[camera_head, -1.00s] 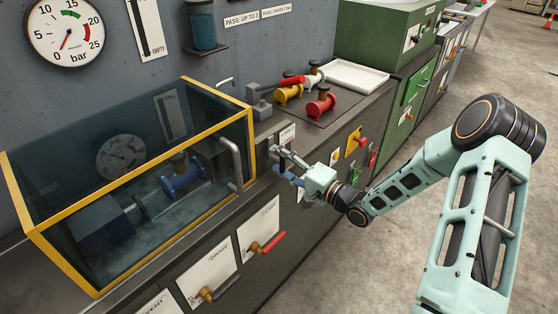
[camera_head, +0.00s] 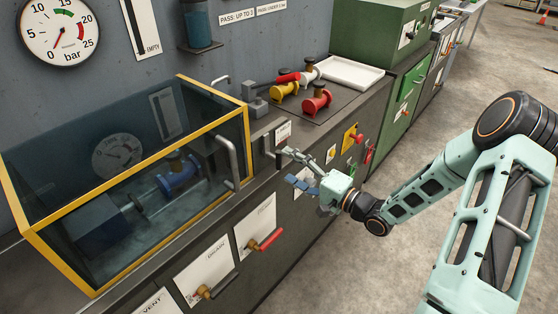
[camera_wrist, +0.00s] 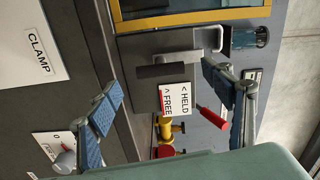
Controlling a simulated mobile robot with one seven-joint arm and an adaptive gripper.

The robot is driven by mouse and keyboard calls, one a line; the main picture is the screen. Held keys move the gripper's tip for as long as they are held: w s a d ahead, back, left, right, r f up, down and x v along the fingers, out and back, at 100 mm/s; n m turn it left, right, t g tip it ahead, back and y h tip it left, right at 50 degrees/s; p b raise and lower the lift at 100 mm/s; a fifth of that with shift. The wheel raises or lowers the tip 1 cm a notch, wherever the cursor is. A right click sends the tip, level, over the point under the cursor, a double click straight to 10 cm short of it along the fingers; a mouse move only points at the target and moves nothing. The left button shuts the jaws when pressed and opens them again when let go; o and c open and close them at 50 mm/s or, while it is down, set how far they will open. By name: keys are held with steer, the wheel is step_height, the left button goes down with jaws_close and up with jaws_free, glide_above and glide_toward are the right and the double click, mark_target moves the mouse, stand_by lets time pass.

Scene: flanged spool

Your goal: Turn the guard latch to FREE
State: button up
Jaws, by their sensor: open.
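The guard latch is a dark bar (camera_head: 268,144) on the bench front beside the guard, standing roughly upright in the head view. In the wrist view the latch (camera_wrist: 165,72) lies across the picture on a grey plate, beside a white label (camera_wrist: 175,98) reading HELD and FREE with arrows. My gripper (camera_head: 289,167) is open and empty, just right of the latch in the head view. In the wrist view its blue-padded fingers (camera_wrist: 163,84) stand wide apart on either side of the latch and label, with no contact visible. The yellow-framed guard (camera_head: 247,140) is down over a blue spool (camera_head: 178,177).
The guard's grey handle (camera_head: 229,160) stands close left of the latch. Red levers (camera_head: 266,241) stick out along the bench front. Red, yellow and white spools and a white tray (camera_head: 345,75) lie on the bench top.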

steer(key=v, duration=0.6)
steer(key=shift+s, duration=0.15)
steer(key=shift+d, duration=0.1)
